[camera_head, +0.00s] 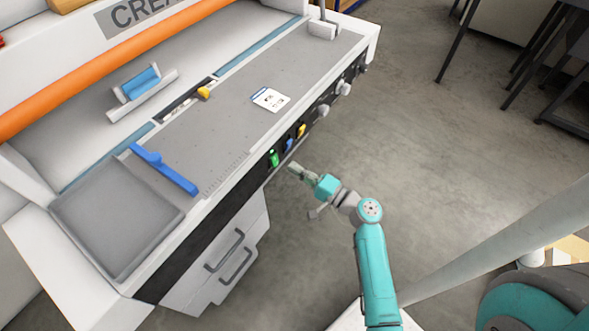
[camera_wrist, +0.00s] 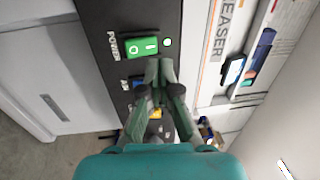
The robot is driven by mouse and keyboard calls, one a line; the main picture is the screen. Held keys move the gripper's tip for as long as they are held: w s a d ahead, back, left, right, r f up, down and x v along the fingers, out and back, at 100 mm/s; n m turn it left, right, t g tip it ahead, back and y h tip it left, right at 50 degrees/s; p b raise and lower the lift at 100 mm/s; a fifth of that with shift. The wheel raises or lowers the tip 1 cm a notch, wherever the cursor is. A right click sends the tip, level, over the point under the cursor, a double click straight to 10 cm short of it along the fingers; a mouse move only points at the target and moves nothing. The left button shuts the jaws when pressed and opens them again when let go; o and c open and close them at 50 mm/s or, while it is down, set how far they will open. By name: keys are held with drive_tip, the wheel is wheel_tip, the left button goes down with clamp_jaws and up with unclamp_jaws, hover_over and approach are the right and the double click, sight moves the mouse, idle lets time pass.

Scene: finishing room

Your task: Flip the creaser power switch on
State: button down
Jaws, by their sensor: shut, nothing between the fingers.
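The power switch is a green rocker with O and I marks in the wrist view (camera_wrist: 142,46), beside the word POWER on the creaser's dark front panel. It also shows as a small green patch in the head view (camera_head: 273,158). Which side of the rocker is pressed I cannot tell. A small round white lamp (camera_wrist: 167,42) sits beside it. My gripper (camera_wrist: 159,66) is shut and empty, its tips just below the switch in the wrist view. In the head view my gripper (camera_head: 294,167) is close in front of the panel; contact cannot be told.
A blue control (camera_wrist: 137,83) and a yellow one (camera_wrist: 155,113) sit along the same panel, partly behind my fingers. Grey knobs (camera_head: 343,87) follow farther along. A blue bar (camera_head: 164,170) and a white card (camera_head: 270,99) lie on the creaser top (camera_head: 215,125). The floor (camera_head: 420,130) at right is open.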

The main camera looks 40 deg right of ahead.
drive_tip(key=s+d+r, duration=0.1)
drive_tip(key=s+d, duration=0.1)
drive_tip(key=s, duration=0.6)
drive_tip(key=shift+s+r, duration=0.25)
drive_tip(key=shift+r, duration=0.15)
drive_tip(key=shift+d, duration=0.1)
drive_tip(key=s+a+f+n+g+h, duration=0.2)
drive_tip(key=s+a+f+g+h, duration=0.35)
drive_tip(key=s+a+f, duration=0.65)
drive_tip(key=s+a+r+n+t, duration=0.1)
drive_tip(key=s+a+r+n, duration=0.1)
drive_tip(key=s+r+n, duration=0.4)
drive_tip(key=s+a+r+n, duration=0.2)
drive_tip(key=s+r+n, duration=0.5)
drive_tip(key=r, duration=0.3)
drive_tip(key=shift+s+a+r+t, duration=0.25)
drive_tip(key=shift+s+a+t, duration=0.1)
